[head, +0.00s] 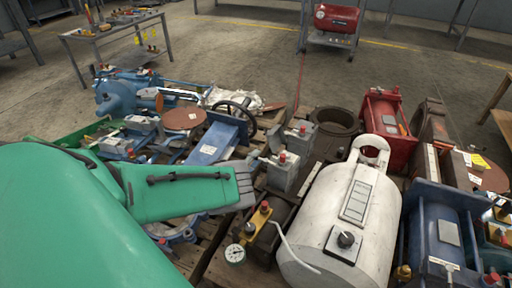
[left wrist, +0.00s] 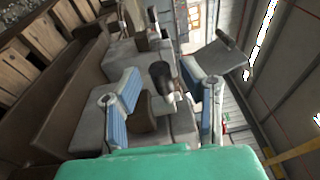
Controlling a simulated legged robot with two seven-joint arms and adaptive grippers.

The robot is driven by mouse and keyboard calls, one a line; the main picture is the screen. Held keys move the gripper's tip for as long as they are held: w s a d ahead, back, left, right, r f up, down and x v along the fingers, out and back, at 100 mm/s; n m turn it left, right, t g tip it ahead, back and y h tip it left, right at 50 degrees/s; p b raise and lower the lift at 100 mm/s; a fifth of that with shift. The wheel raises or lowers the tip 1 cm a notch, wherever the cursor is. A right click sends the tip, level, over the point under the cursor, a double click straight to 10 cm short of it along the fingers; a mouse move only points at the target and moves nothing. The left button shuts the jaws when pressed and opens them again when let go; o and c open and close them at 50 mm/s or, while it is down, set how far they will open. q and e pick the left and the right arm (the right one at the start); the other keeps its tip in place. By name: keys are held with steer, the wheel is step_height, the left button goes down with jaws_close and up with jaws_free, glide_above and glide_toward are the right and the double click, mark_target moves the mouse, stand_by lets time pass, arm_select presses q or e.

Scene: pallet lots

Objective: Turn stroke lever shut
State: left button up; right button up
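My left arm comes in from the left, and my left gripper (head: 259,160) is beside a grey box-shaped actuator (head: 287,172) with a red cap. In the left wrist view my left gripper (left wrist: 163,88) has its two blue-and-grey fingers well apart. Between and beyond them are grey blocks (left wrist: 88,118), a dark cylindrical knob (left wrist: 160,76) and a small pale piece (left wrist: 165,106). Nothing is visibly clamped. I cannot tell for sure which part is the stroke lever. My right gripper is not in view.
A white tank (head: 325,225) and a pressure gauge (head: 235,254) stand near the actuator. A handwheel (head: 234,117) and blue valve parts lie behind the gripper. A red motor (head: 385,130) and a blue motor (head: 447,232) crowd the right. Open floor lies beyond the pallets.

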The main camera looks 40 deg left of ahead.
arm_select(q)
steer(key=shift+w, duration=0.1)
jaws_close()
steer(key=shift+a+h, duration=0.1)
steer(key=shift+h, duration=0.2)
steer(key=shift+w+a+m+h, duration=0.1)
steer(key=shift+w+m+h, duration=0.05)
steer(key=shift+m+h, duration=0.35)
steer(key=shift+w+f+m+g+h, duration=0.1)
steer(key=shift+w+m+g+h, duration=0.15)
steer(key=shift+m+h, duration=0.8)
steer(key=shift+w+m+g+h, duration=0.2)
steer(key=shift+m+h, duration=0.25)
steer(key=shift+h, duration=1.1)
